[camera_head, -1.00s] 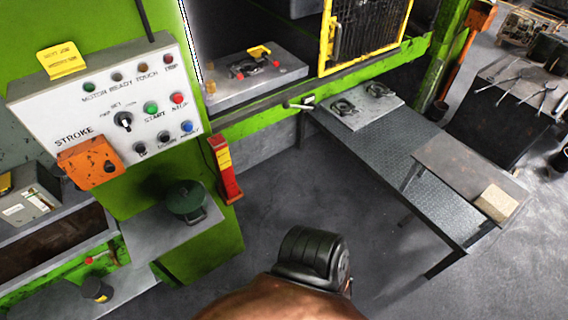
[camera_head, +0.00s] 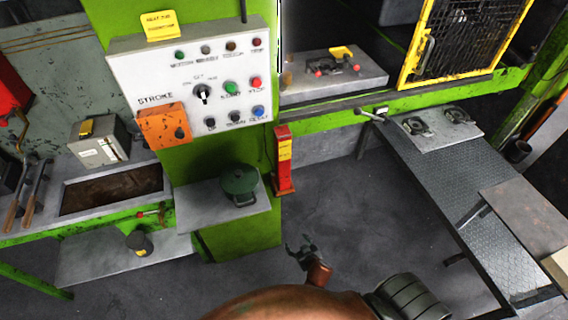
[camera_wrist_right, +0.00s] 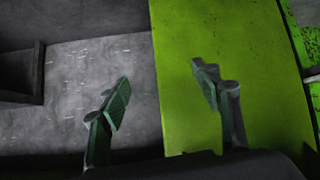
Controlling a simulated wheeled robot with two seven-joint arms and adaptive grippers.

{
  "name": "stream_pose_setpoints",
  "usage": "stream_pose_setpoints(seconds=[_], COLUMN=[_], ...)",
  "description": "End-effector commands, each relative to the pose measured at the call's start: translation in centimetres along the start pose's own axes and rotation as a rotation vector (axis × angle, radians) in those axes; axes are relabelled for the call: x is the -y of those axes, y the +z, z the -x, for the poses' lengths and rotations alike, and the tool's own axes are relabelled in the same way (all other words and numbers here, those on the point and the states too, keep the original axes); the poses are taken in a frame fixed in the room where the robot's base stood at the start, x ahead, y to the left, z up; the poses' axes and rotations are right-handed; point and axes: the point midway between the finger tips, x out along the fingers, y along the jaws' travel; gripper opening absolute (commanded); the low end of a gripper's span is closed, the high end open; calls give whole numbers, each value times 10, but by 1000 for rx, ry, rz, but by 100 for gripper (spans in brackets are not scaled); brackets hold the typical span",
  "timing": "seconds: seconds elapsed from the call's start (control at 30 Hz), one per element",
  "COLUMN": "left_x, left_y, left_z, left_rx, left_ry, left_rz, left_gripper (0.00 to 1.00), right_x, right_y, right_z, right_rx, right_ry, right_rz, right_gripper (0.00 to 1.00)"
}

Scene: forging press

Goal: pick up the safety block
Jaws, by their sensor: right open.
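The safety block appears to be the red upright post with a yellow label (camera_head: 284,160), standing against the right side of the green press column in the head view. My right gripper (camera_head: 301,246) is below it and slightly to its right, apart from it, over the grey floor. In the right wrist view its two fingers (camera_wrist_right: 162,95) are spread with nothing between them. Beyond them are bare grey floor and a green panel; I cannot make out the red post there. My left gripper is not in view.
A white control panel (camera_head: 190,85) and a grey shelf with a green pot (camera_head: 239,185) are left of the post. A green rail (camera_head: 340,119) runs to the right, and a dark metal table (camera_head: 455,190) stands at the right. The floor between is clear.

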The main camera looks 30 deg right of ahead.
Motion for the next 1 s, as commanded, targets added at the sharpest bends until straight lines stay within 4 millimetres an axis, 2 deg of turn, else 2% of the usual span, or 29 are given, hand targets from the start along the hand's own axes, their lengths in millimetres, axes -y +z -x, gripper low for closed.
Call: stream_pose_setpoints(seconds=[0.03, 0.1, 0.2, 0.3, 0.33, 0.43, 0.57, 0.87, 1.0], left_x=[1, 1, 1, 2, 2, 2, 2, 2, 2], left_y=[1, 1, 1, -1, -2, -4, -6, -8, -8], left_z=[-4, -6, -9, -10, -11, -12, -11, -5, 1], left_rx=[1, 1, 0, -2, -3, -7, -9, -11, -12], left_ry=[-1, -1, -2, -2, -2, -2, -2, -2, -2], left_rz=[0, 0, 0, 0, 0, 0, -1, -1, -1], left_gripper=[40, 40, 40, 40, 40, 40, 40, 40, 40], right_x=[-5, -14, -24, -32, -34, -38, -41, -47, -51], right_y=[-63, -138, -223, -283, -297, -328, -348, -369, -384], right_z=[7, 27, 63, 100, 110, 135, 145, 122, 106], right_rx=[-109, -243, -404, -530, -560, -633, -672, -672, -673], right_ry=[20, 45, 72, 91, 95, 104, 109, 110, 109], right_rz=[-22, -53, -89, -117, -123, -139, -144, -143, -142], right_gripper=[58, 58, 58, 58, 58, 58, 58, 58, 58])
